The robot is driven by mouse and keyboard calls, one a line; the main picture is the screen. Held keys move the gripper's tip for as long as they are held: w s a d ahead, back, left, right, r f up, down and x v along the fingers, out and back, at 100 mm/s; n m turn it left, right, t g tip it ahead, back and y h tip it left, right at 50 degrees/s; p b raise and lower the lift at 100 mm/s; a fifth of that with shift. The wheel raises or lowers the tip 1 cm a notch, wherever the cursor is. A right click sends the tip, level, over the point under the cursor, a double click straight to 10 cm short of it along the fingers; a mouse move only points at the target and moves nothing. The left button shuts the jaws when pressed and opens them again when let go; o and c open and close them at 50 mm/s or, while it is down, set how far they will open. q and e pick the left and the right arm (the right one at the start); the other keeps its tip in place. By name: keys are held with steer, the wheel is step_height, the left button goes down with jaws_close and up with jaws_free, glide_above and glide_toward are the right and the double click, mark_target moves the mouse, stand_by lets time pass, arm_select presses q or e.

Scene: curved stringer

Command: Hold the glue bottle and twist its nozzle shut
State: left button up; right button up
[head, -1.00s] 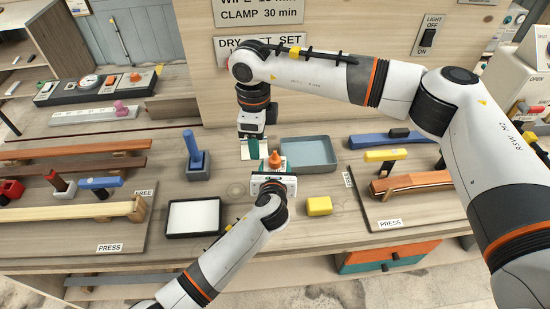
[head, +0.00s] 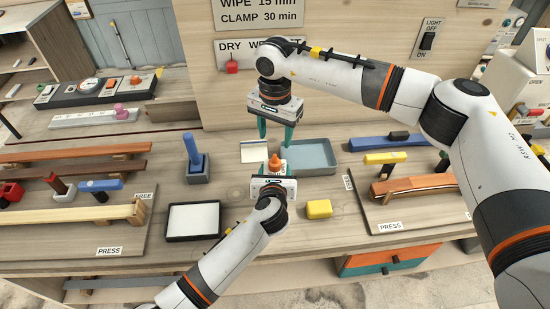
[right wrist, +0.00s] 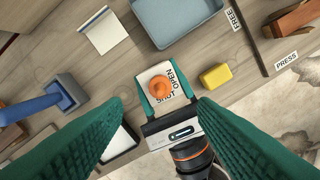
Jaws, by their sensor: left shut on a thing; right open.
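The glue bottle is white with an orange nozzle (head: 275,161), and it stands upright on the bench. My right gripper (head: 275,135) is open and empty above and behind the bottle, fingers pointing down. Its spread green fingers frame the nozzle from above. The bottle's lower body is mostly hidden by my left gripper.
A grey-blue tray (head: 309,170) is right behind the bottle, with a notepad (head: 254,154) to its left. A yellow block (head: 319,209), a black-framed white pad (head: 193,218) and a blue-handled tool in a block (head: 196,165) stand around. Wooden strips lie left.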

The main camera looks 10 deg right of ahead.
mark_target(275, 155)
step_height(275, 155, down, 10)
steer(key=shift+r, duration=0.25)
steer(key=shift+c, duration=0.3)
steer(key=c, duration=0.9)
